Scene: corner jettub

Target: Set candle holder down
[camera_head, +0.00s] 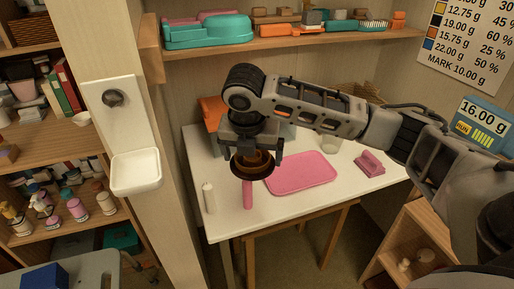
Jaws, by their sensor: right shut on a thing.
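My right gripper (250,155) comes in from the right and points down over the white table. It is shut on the candle holder (252,168), a dark, round, dish-like piece with a brownish middle. The holder hangs over the table's front left part; the gap beneath it is hard to judge. A pink tray (305,174) lies flat on the white table (292,207), just right of the holder. A pink cylinder (248,196) stands below the holder in the picture, and a white candle-like cylinder (209,198) stands to its left. My left gripper is not in view.
A pink block (370,163) lies at the table's right. A clear glass (330,143) and an orange item (211,111) stand toward the back. A shelf (290,39) with teal and orange containers runs above. A wooden post (150,120) stands left of the table. The table's front right is clear.

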